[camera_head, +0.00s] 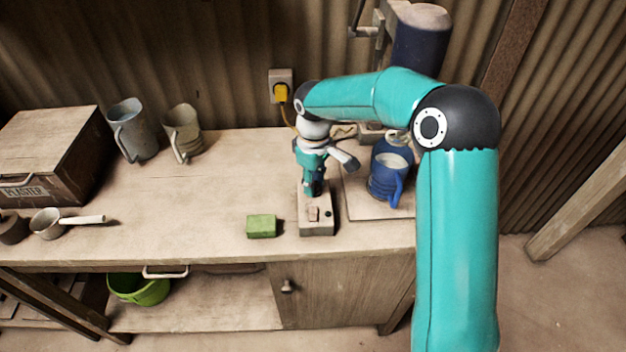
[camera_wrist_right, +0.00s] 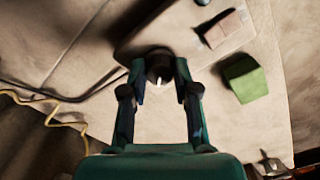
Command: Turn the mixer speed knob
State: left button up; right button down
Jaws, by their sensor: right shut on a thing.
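The speed control box (camera_head: 318,228) is a small pale box near the front of the bench, with a pinkish rocker switch (camera_wrist_right: 222,29) and a small dark button on top. The speed knob (camera_wrist_right: 160,70) is dark and round with a white mark, on the other end of the box. My right gripper (camera_head: 313,190) points down over that end, and in the wrist view (camera_wrist_right: 159,74) its two fingers are shut on the knob from both sides. In the head view the gripper hides the knob. My left gripper is not in view.
A green block (camera_head: 261,226) lies left of the box. A blue jug (camera_head: 384,186) with pale contents stands to the right, near my arm. A yellow plug (camera_head: 281,93) sits in the wall socket. Metal jugs (camera_head: 133,130) and a plaster box (camera_head: 45,150) stand left.

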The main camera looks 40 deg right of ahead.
jog(key=shift+w+r+n, duration=0.15)
jog(key=shift+n, duration=1.15)
jog(key=c, duration=1)
grip_release()
jog(key=shift+o, duration=0.7)
notch_tip(320, 180, up, 12)
